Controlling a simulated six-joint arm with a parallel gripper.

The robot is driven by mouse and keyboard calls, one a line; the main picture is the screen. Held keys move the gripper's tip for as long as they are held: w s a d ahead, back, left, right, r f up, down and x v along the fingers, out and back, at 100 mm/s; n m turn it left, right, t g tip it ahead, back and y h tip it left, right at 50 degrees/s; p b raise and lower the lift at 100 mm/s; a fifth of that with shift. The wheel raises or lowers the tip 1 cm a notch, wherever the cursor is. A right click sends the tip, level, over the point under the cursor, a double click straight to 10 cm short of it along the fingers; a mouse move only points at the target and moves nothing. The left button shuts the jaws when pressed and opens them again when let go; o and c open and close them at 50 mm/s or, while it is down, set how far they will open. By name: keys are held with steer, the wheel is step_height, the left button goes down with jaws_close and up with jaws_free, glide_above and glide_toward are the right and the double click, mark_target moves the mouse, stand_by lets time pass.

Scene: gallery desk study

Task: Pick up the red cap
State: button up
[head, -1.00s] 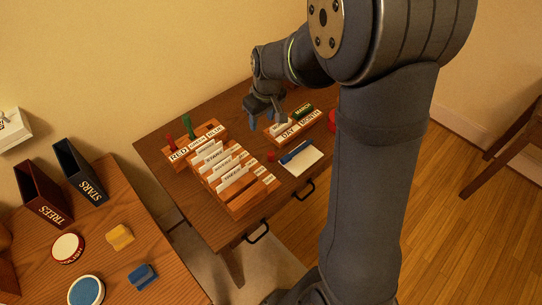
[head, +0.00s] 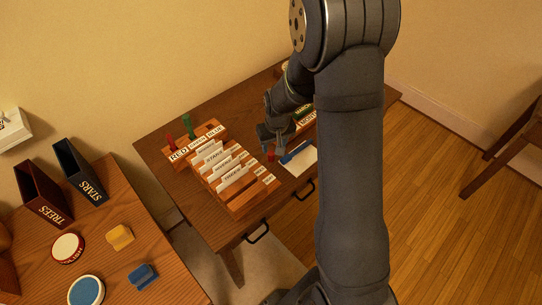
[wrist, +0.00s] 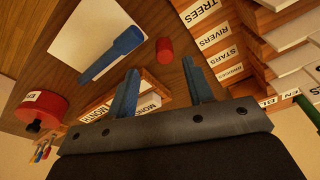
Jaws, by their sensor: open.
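The red cap (head: 270,157) is a small red cylinder on the dark desk, just left of the blue marker (head: 296,152). In the wrist view the cap (wrist: 165,49) lies beyond my fingertips, roughly between their lines, with bare desk around it. My gripper (head: 271,148) is open and empty, low over the desk close to the cap. In the wrist view both blue-grey fingers of my gripper (wrist: 160,68) stand apart and do not touch the cap.
The marker lies on a white pad (head: 304,160). The wooden card file (head: 243,207) stands left of the cap. The colour-labelled rack (head: 180,158) holds red and green pegs. A month-labelled block (wrist: 155,92) and a red round container (wrist: 38,108) are near my gripper.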

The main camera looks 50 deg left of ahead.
mark_target(271, 153)
steer(key=shift+a+f, duration=0.25)
steer(key=shift+f, duration=0.8)
steer(key=shift+a+f, duration=0.3)
steer(key=shift+f, duration=0.7)
steer(key=shift+a+f, duration=0.25)
steer(key=shift+f, duration=0.8)
jaws_close()
steer(key=shift+r, duration=0.1)
